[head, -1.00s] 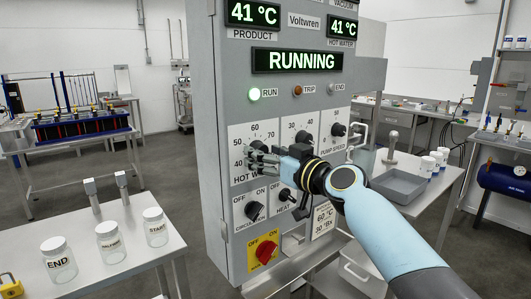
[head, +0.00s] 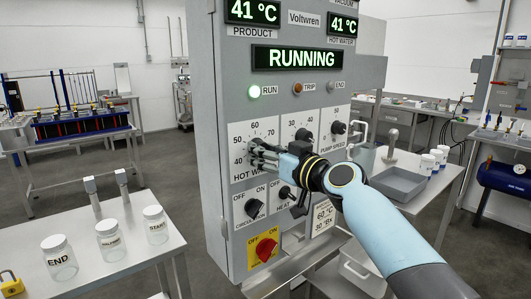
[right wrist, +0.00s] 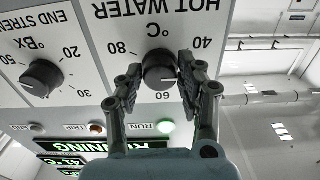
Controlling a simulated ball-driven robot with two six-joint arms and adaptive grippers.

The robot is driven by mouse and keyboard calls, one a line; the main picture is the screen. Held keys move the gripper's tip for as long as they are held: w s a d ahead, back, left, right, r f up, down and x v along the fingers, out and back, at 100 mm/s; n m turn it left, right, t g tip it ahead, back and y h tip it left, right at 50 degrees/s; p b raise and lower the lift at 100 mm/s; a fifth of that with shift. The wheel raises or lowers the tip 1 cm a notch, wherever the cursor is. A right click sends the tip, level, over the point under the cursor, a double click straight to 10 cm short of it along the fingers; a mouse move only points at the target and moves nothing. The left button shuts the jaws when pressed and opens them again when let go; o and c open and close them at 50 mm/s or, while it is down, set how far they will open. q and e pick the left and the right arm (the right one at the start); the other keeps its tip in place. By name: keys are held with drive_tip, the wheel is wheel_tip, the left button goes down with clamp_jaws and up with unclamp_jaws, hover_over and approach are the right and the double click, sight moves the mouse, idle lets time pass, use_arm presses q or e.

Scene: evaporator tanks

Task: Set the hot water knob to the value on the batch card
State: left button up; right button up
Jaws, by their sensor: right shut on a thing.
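The hot water knob (right wrist: 159,66) is a dark round knob on a white plate, upside down in the right wrist view, with a scale marked 40, 60 and 80 °C. My right gripper (head: 262,155) is shut on it, one finger on each side. In the head view the fingers hide most of the knob. The batch card (head: 323,217), low on the panel, reads 60 °C and 30 °Bx. The hot water display (head: 343,26) reads 41 °C. My left gripper is not in view.
The circulation knob (head: 254,208) and a red-yellow switch (head: 263,249) sit below on the grey cabinet. The end strength knob (right wrist: 41,78) is beside the hot water plate. A table with labelled jars (head: 110,240) stands left.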

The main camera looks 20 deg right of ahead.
drive_tip(key=m+p, duration=0.1)
drive_tip(key=m, duration=0.7)
drive_tip(key=m+p, duration=0.1)
drive_tip(key=m, duration=0.8)
drive_tip(key=shift+a+r, duration=0.15)
drive_tip(key=shift+m, duration=0.3)
idle(0.4)
drive_tip(key=o, duration=1.1)
drive_tip(key=shift+o, duration=0.2)
drive_tip(key=shift+s, duration=0.1)
